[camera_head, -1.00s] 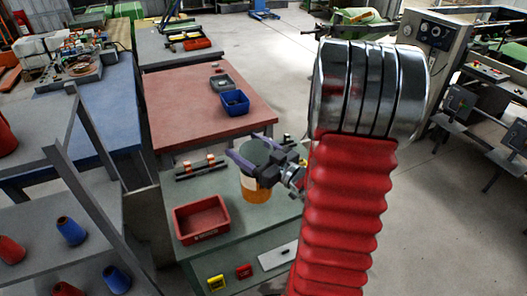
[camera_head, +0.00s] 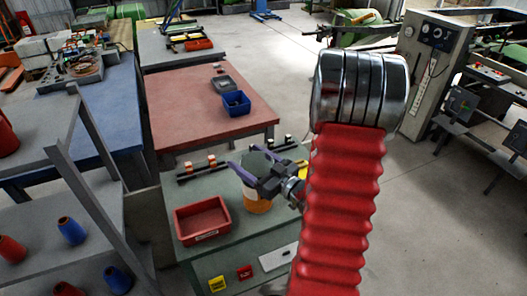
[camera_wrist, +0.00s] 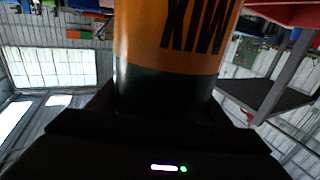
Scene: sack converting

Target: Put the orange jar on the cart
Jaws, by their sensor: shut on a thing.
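The orange jar (camera_head: 257,201) has a dark green top and an orange lower body. In the head view it is at the green-grey bench, right of the red bin. My own red ribbed arm hides what lies right of the jar. I cannot tell whether the jar's base touches the bench. I cannot make out a cart for certain.
The bench (camera_head: 215,262) holds a red bin (camera_head: 201,219) and a black rail (camera_head: 200,171) behind the jar. A red-topped table (camera_head: 185,110) with a blue bin (camera_head: 236,103) stands beyond. Open floor (camera_head: 300,75) lies to the back right.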

